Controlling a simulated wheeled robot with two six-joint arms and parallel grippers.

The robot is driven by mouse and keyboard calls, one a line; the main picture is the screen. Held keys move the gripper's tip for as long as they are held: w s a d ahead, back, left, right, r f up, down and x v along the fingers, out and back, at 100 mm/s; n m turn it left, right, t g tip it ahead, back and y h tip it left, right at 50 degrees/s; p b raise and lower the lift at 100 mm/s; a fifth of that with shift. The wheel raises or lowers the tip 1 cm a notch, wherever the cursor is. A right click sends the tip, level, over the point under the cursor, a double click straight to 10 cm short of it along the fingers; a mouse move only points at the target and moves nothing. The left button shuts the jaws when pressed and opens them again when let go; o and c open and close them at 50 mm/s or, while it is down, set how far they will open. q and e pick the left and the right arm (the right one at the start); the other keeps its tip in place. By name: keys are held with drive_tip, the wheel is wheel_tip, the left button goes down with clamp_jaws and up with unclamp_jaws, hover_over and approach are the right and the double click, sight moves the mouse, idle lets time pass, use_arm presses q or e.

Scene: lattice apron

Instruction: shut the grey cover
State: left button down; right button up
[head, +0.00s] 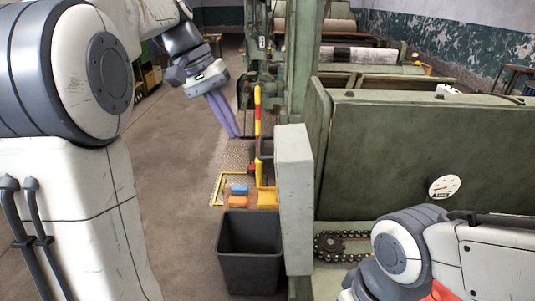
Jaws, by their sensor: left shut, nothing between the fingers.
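The grey cover (295,200) is a tall, light grey panel at the front left corner of the green machine. It stands swung out from the machine, to the left of a recess where a chain and sprocket (330,245) show. My left gripper (236,136) has long purple fingers that are shut and empty, pointing down. In the picture it is up and to the left of the cover, clear of it. My right arm comes in at the lower right in front of the machine; its gripper is out of view.
A black bin (250,252) stands just left of the cover. Behind it are a blue box (239,190), a yellow-orange box (267,198) and a red-and-yellow post (258,125). A round gauge (443,187) is on the green machine (385,150).

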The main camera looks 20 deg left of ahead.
sight(263, 156)
use_arm(q)
drive_tip(key=shift+w+d+f+p, duration=0.4)
drive_tip(key=shift+d+f, duration=0.6)
drive_tip(key=shift+f, duration=0.3)
drive_tip(key=shift+w+d+f+p, duration=0.4)
drive_tip(key=shift+d+f, duration=0.65)
drive_tip(key=shift+f, duration=0.25)
drive_tip(key=shift+w+d+f+p, duration=0.4)
drive_tip(key=shift+d+f, duration=0.6)
drive_tip(key=shift+f, duration=0.3)
